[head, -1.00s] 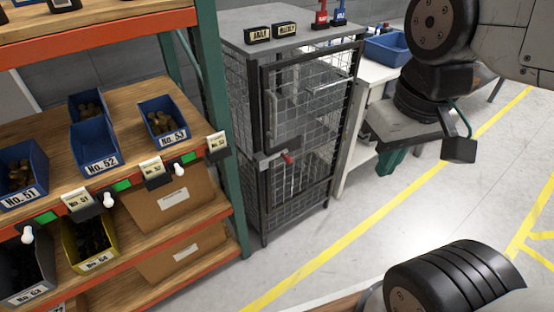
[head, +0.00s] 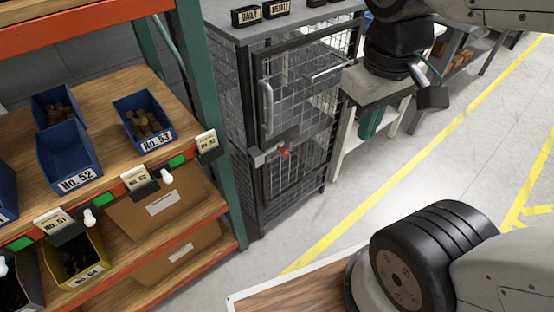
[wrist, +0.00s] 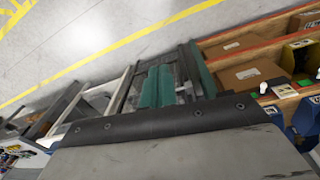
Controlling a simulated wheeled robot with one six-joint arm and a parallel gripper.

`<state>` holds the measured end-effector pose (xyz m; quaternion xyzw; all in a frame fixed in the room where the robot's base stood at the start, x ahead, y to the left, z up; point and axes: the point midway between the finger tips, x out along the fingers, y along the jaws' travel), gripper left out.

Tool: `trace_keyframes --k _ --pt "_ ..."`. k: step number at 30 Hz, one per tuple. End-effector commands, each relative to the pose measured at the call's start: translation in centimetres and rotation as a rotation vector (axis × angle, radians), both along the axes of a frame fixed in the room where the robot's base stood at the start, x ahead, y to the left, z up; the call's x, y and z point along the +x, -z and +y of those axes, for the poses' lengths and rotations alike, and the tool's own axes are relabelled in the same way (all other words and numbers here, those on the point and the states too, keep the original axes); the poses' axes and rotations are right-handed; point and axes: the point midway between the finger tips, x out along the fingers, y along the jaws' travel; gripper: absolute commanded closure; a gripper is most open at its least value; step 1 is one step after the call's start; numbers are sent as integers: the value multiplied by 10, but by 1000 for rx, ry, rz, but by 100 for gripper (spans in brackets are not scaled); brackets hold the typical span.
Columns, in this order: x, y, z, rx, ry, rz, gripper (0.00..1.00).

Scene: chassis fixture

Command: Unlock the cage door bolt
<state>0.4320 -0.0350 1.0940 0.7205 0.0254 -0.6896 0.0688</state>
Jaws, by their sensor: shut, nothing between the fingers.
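The cage (head: 300,110) is a dark frame with wire mesh, and its door appears closed. The bolt (head: 262,156) is a grey bar on the left side of the door, with a red knob (head: 285,153) at its right end. A vertical grey handle (head: 267,108) is above it. My gripper (head: 370,122) has teal fingers and is to the right of the cage in the picture, apart from the bolt. The fingers are together and empty; they also show in the wrist view (wrist: 156,88). I cannot make out the bolt in the wrist view.
An orange and green shelf (head: 216,130) with blue bins (head: 70,165) stands close on the left of the cage. A pale bench (head: 352,125) stands to its right. Signs (head: 262,12) sit on the cage top. Open floor (head: 330,215) with a yellow line is in front.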

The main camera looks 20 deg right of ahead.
Motion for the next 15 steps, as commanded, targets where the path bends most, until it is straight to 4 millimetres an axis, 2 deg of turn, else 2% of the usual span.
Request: trace_keyframes --k 8,15 --pt "58 32 -3 -226 -535 308 100" --pt "116 75 12 -403 -1050 617 100"
